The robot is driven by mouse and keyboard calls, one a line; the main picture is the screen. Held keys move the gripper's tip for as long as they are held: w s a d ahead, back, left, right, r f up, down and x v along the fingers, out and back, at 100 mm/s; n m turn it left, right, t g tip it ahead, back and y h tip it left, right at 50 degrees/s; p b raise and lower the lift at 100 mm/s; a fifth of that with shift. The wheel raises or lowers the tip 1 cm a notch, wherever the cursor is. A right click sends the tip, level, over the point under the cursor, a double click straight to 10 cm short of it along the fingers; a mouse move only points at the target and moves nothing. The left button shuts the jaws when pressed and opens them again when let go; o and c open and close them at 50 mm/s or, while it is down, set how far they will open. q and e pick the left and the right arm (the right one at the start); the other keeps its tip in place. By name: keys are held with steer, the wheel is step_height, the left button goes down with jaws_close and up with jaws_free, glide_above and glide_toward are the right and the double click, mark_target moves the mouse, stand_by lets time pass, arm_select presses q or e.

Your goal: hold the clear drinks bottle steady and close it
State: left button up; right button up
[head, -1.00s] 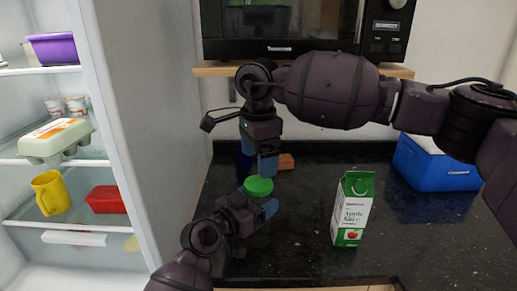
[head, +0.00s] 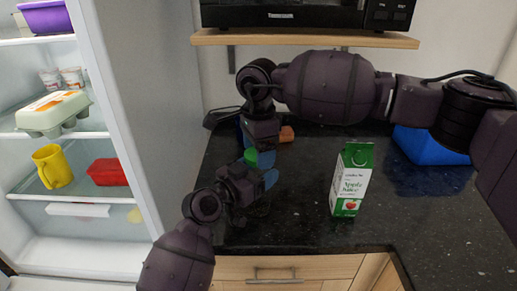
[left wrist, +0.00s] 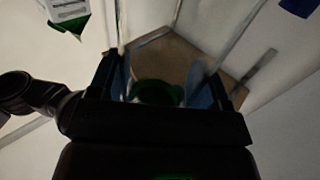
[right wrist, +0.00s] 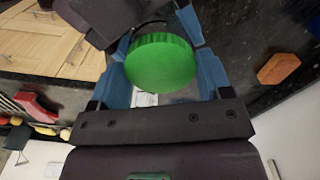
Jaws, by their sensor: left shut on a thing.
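The drinks bottle's green cap (head: 250,155) shows in the head view between my two grippers; the bottle's clear body is mostly hidden. The cap (right wrist: 160,62) shows large from above in the right wrist view, and the cap also appears in the left wrist view (left wrist: 156,92). My left gripper (left wrist: 160,80) is shut on the bottle below the cap, over the counter. My right gripper (right wrist: 160,75) points down from above, its blue fingers apart on either side of the cap. A narrow gap seems to show beside the cap; contact is hard to tell.
A green and white apple juice carton (head: 352,181) stands to the right on the dark counter (head: 300,215). A blue box (head: 428,148) is at the back right. An orange-brown block (head: 286,134) lies behind the grippers. An open fridge (head: 110,215) is at the left, a microwave shelf (head: 310,38) above.

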steer(key=c, duration=0.5)
steer(key=shift+m, duration=1.6)
steer(key=o, duration=1)
steer(key=shift+r, duration=2.25)
steer(key=shift+c, duration=0.3)
